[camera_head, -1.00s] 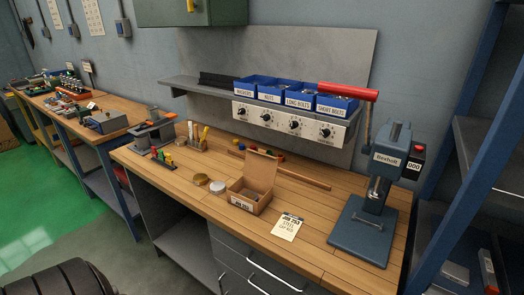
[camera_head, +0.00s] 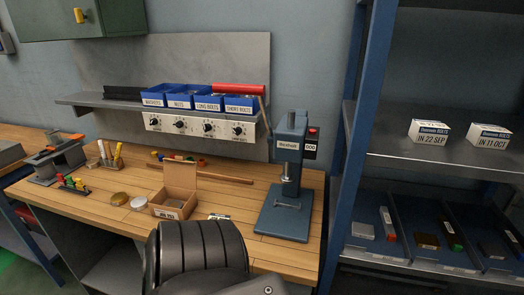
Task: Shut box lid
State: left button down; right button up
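The small cardboard box (camera_head: 166,212) stands on the wooden workbench, left of the blue press. Its lid (camera_head: 181,180) is open and stands up at the back edge of the box. The box's front carries a white job label. The inside shows only in part and I cannot make out any contents. Neither of my grippers is in view. A black ribbed arm link of mine rises at the bottom middle, in front of the bench and close to the box in the picture.
The blue press (camera_head: 285,190) stands right of the box. A tin (camera_head: 118,199) and a clear round dish (camera_head: 141,203) sit to its left. A wooden strip (camera_head: 215,175) lies behind. Blue bins (camera_head: 208,102) line the shelf above. A shelving rack (camera_head: 430,160) stands right.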

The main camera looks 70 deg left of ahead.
aim_at(179, 172)
jog(key=z, duration=0.95)
jog(key=k, duration=1.5)
jog(key=u, duration=2.6)
jog(key=k, duration=0.55)
jog(key=u, duration=0.05)
